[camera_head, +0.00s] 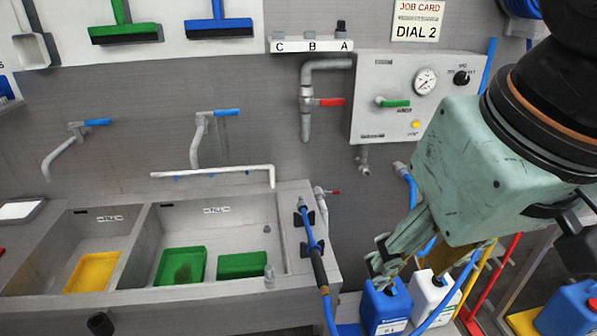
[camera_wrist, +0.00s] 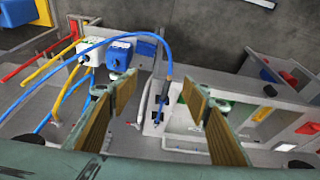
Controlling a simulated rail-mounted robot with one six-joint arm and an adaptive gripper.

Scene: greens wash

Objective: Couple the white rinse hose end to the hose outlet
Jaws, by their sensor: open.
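My gripper (camera_head: 384,262) is open and empty in the head view, low at the right of the sink. In the wrist view its two tan-padded fingers (camera_wrist: 162,88) stand wide apart, with nothing between their pads. A pale hose fitting (camera_head: 400,167) tops a blue hose by the wall; I cannot tell whether it is the white rinse hose end. A short metal outlet stub (camera_head: 364,158) hangs below the control panel and looks like the hose outlet. Nothing is visibly coupled to it. My gripper is below and apart from both.
A blue hose with a black handle (camera_head: 318,266) rests at the sink's right side. The sink (camera_head: 220,225) holds green and yellow trays. Blue (camera_head: 386,305) and white (camera_head: 432,295) canisters stand below my gripper. The panel (camera_head: 398,75) and a red-handled valve (camera_head: 330,102) are on the wall.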

